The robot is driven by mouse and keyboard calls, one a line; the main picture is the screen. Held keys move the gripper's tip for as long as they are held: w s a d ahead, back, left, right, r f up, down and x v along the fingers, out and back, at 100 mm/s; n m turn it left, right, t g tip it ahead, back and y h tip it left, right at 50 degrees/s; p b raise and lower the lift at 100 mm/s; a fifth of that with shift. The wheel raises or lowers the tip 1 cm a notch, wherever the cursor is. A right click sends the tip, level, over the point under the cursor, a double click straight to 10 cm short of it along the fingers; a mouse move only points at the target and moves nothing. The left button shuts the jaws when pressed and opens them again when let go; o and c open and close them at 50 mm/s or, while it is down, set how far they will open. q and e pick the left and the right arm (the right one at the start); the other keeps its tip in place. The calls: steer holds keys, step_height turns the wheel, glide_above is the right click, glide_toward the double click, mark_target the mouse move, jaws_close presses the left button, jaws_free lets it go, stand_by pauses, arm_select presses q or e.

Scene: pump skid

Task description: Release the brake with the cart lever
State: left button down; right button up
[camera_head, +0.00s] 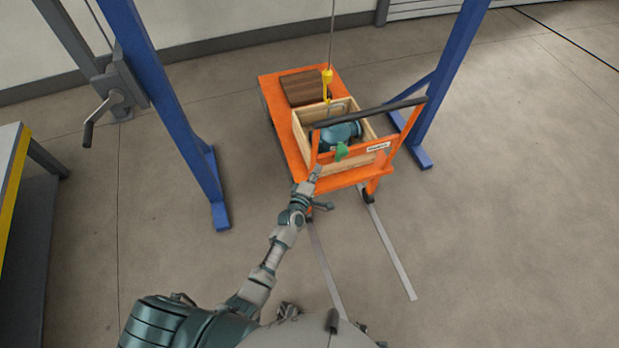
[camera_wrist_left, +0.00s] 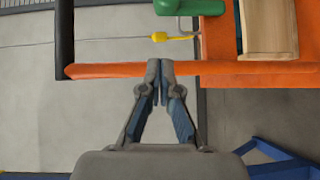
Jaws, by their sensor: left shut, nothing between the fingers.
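The orange cart (camera_head: 277,119) stands on the floor with a black push handle (camera_head: 372,112) across its near end. A small green piece (camera_head: 341,152), probably the brake lever's grip, sits by the handle frame; a green part also shows at the top of the left wrist view (camera_wrist_left: 188,7). My left gripper (camera_head: 316,173) is at the near left corner of the cart, just left of and below the green piece. In the left wrist view its fingers (camera_wrist_left: 160,72) are shut and empty, overlapping the orange frame bar (camera_wrist_left: 110,70); contact cannot be told. I do not see my right gripper.
A wooden crate (camera_head: 302,133) on the cart holds a teal pump (camera_head: 338,136). A yellow hook (camera_head: 327,77) hangs above it. Blue gantry legs (camera_head: 183,130) stand on both sides. A workbench (camera_head: 12,165) is at the left. Two floor rails (camera_head: 391,252) run toward me; floor at right is clear.

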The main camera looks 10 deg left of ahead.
arm_select(q)
steer(key=s+f+m+g, duration=0.8)
steer(key=s+f+m, duration=0.2)
steer(key=s+f, duration=1.45)
steer(key=s+a+f+m+g, duration=0.2)
steer(key=s+f, duration=0.3)
steer(key=s, duration=0.3)
steer(key=s+a+f+m+g+y, duration=0.1)
steer(key=s+a+f+m+g, duration=0.1)
steer(key=s, duration=0.6)
steer(key=s+a+f+m+g+y, duration=0.1)
steer(key=s+a+f+m+g, duration=0.2)
steer(key=s+f, duration=0.4)
steer(key=shift+s+f+m+g, duration=0.3)
steer(key=shift+s+m+g, duration=0.15)
steer(key=shift+s, duration=0.45)
arm_select(e)
steer(key=shift+s+f, duration=0.45)
steer(key=shift+s, duration=0.35)
